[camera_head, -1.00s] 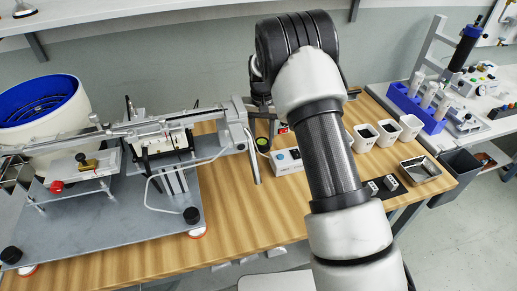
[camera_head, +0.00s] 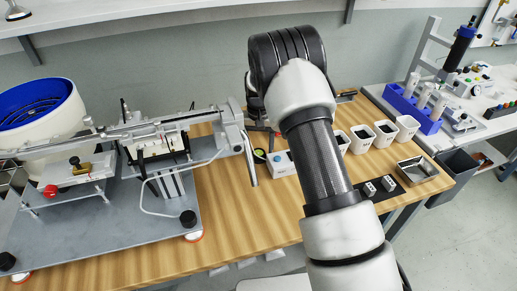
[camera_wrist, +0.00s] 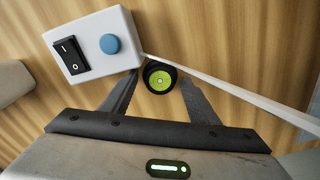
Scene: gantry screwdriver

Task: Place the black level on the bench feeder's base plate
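The black level (camera_wrist: 161,77) is a small round puck with a yellow-green vial, lying on the wooden bench. In the head view the level (camera_head: 260,155) sits right of the feeder's rail end, beside the switch box. My gripper (camera_wrist: 159,80) is open, its two dark fingers spread either side of the level in the wrist view. I cannot tell how far the fingertips are above it or whether they touch it. In the head view my arm hides most of the gripper. The bench feeder's grey base plate (camera_head: 105,238) is at the left.
A white switch box (camera_wrist: 94,45) with black rocker and blue button is close to the level. A pale cable (camera_wrist: 235,85) runs past it. The feeder's rail (camera_head: 235,135) overhangs the plate's right side. Bins (camera_head: 359,144) and a metal tray (camera_head: 416,170) stand at right. The plate's front is largely clear.

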